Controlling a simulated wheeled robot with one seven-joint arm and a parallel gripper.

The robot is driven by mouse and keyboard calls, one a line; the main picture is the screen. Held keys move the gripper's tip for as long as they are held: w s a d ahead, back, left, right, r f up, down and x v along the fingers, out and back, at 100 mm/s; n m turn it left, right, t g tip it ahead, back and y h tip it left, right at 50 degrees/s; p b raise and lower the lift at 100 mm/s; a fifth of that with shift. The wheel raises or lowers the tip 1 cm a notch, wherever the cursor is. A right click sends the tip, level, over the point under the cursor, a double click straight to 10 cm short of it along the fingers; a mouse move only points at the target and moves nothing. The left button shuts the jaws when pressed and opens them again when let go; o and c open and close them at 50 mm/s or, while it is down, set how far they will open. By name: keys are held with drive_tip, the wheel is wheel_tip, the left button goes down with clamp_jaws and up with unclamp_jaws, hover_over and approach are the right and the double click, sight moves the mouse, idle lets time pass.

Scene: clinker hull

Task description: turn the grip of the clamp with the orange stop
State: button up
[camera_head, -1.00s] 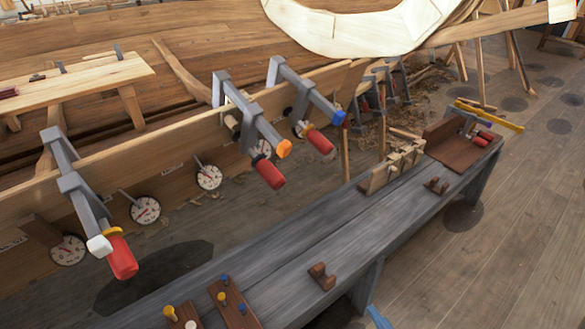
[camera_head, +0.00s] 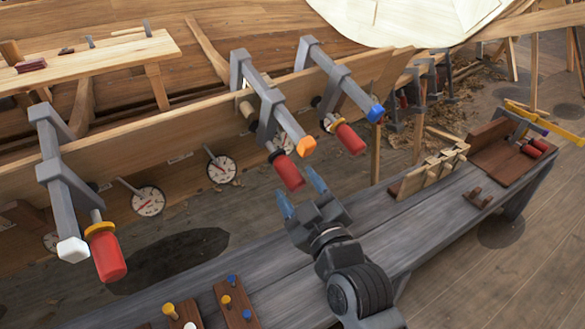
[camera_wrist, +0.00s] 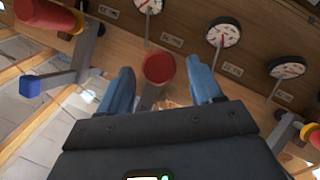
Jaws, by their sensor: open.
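The clamp with the orange stop (camera_head: 306,146) is the middle one of three on the plank's edge in the head view. Its red grip (camera_head: 288,173) points down toward the bench. My gripper (camera_head: 300,191) is open and empty, with its blue fingers just below and beside the end of that grip. In the wrist view a red grip (camera_wrist: 158,68) shows end-on between the open fingers of my gripper (camera_wrist: 160,66), with no contact visible. The orange stop is not clearly visible there.
The clamp with the blue stop (camera_head: 376,113) is close on the right, its red grip (camera_head: 349,139) near. The clamp with the white stop (camera_head: 73,249) is at far left. Dial gauges (camera_head: 221,170) line the plank. A grey bench (camera_head: 375,218) lies under my arm.

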sight(288, 172)
drive_tip(key=shift+p+x, duration=0.3)
drive_tip(key=shift+x, duration=2.5)
drive_tip(key=c, duration=1)
drive_tip(key=shift+o, duration=0.2)
drive_tip(key=shift+f+b, duration=0.15)
drive_tip(key=shift+b, duration=0.35)
